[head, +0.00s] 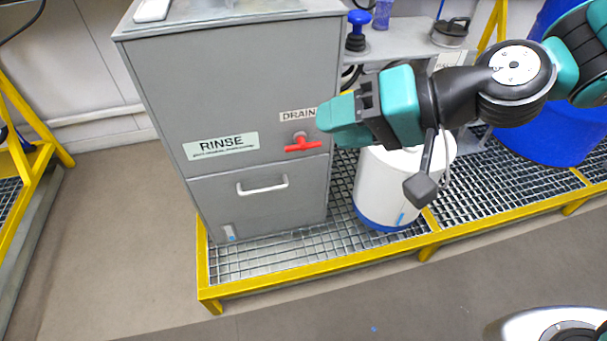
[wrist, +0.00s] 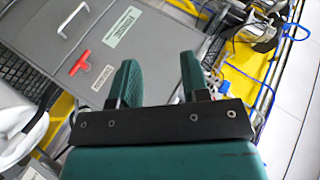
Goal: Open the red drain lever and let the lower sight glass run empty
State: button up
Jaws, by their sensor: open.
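The red drain lever (head: 303,144) sits on the front of the grey rinse cabinet (head: 240,95), below a DRAIN label (head: 297,115). Its handle lies roughly crosswise, parallel to the label. In the wrist view the lever (wrist: 80,63) is left of the fingers. My gripper (head: 328,120) is open and empty, to the right of the lever and apart from it. Its two fingers (wrist: 158,80) show a clear gap. A small pale strip with blue (head: 229,232) low on the cabinet may be the lower sight glass; its level is too small to read.
A white drum (head: 372,190) with a blue base stands right of the cabinet on the grating. A metal handle (head: 262,186) sticks out below the lever. A yellow frame (head: 330,273) edges the grating. The floor in front is clear.

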jog(key=w+f+m+t+y+b, duration=0.1)
jog(key=w+f+m+t+b, duration=0.15)
jog(key=w+f+b, duration=0.35)
jog(key=w+f+m+t+b, duration=0.15)
jog(key=f+m+b, duration=0.25)
jog(key=f, duration=0.5)
jog(key=m+t+h+b, duration=0.3)
jog(key=m+t+b, duration=0.3)
jog(key=m+b, duration=0.1)
send_near(306, 148)
jog(key=p+x, duration=1.1)
jog(key=shift+s+p, duration=0.1)
jog(key=shift+p, duration=0.3)
grip_shut()
